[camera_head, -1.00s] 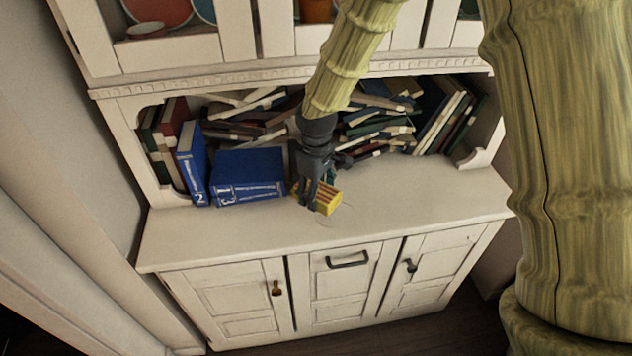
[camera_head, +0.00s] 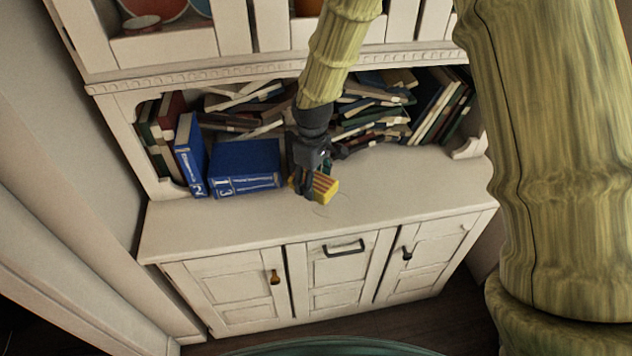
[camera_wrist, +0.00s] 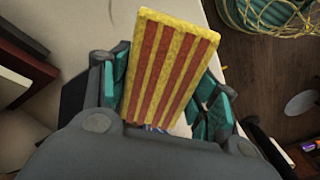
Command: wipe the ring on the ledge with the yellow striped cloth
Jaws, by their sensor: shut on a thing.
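The yellow cloth with red stripes (camera_head: 325,187) looks like a stiff flat block. My gripper (camera_head: 313,186) is shut on it, low over the white ledge (camera_head: 400,190) of the cabinet. In the wrist view the cloth (camera_wrist: 168,65) stands between the two teal-padded fingers (camera_wrist: 163,95), its striped face toward the camera. I cannot tell whether the cloth touches the ledge. A faint thin curved line (camera_head: 322,209) shows on the ledge just in front of the cloth; it may be part of the ring. The rest of it is hidden or too faint.
Blue books (camera_head: 246,167) stand close to the left of my gripper. A jumbled pile of books (camera_head: 375,118) fills the shelf behind. The ledge is clear to the right and in front. Cabinet doors with handles (camera_head: 344,247) are below.

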